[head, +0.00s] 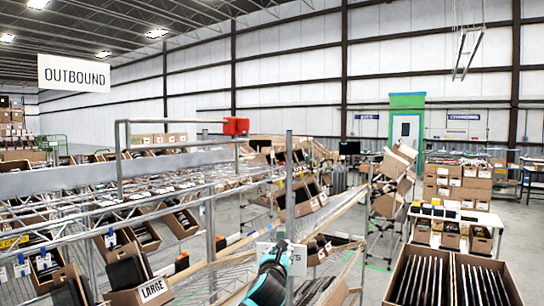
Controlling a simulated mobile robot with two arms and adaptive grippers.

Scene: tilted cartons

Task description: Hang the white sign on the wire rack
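A small white sign (298,257) with dark lettering is at the lower middle of the head view, by an upright post of the wire rack (209,238). The post and my gripper cover part of the sign. A teal and black gripper (279,240) rises from the bottom edge, leaning up and to the right; I take it to be my left one. Its dark fingers overlap the sign. Whether they are shut on it or only in front of it cannot be told. My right gripper is not in view.
Tilted cartons fill the rack shelves, one labelled LARGE (153,290). An OUTBOUND sign (74,74) hangs high at the left. Open cartons (420,280) stand at the lower right. Some bare floor (375,250) lies between.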

